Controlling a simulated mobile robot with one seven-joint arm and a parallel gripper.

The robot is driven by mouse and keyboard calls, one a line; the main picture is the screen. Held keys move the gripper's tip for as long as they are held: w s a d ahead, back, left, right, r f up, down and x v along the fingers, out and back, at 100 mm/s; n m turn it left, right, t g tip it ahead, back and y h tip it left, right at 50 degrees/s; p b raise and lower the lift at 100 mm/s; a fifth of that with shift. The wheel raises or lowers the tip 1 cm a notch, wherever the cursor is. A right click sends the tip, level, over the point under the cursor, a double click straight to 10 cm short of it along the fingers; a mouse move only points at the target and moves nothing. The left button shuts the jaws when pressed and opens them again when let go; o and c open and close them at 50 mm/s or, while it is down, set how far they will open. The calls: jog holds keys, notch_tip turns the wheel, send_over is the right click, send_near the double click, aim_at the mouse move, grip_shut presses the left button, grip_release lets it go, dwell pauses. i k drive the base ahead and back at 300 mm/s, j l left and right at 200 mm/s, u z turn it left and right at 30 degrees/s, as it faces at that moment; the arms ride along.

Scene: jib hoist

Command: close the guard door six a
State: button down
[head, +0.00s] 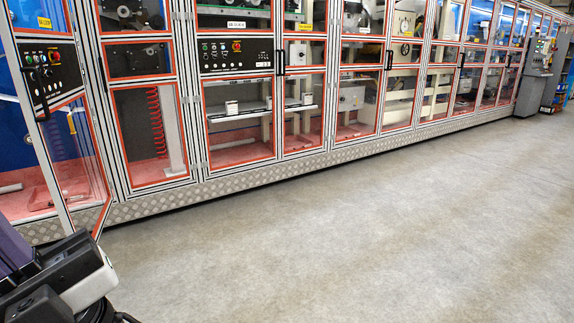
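A guard door (82,165) with a clear pane and an orange-edged metal frame stands at the far left in the head view. It is swung out from the row, and its lower corner reaches out over the floor past the metal kick plate. A yellow label (45,22) and a black control panel (50,76) show at its upper part. The label is too small to read, so I cannot confirm it is six a. The black and light-grey end of my arm, with my gripper (78,283), is at the bottom left, near the door's lower corner. Its fingers cannot be made out.
A long row of closed, framed machine guards (265,105) runs to the right, with black handles. A patterned metal kick plate (300,165) runs along its foot. A grey console (536,75) stands at the far right. The concrete floor (350,245) in front is clear.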

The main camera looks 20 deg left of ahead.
aim_at(39, 98)
jog(key=i+j+u, duration=0.1)
jog(key=i+u, duration=1.2)
jog(key=i, duration=0.15)
jog(key=i+l+u, duration=0.25)
jog(key=i+u, duration=0.15)
jog(key=i, duration=0.15)
jog(key=i+l+u, duration=0.35)
jog(key=i+l+z, duration=0.35)
jog(key=i+l, duration=0.4)
jog(key=i, duration=0.1)
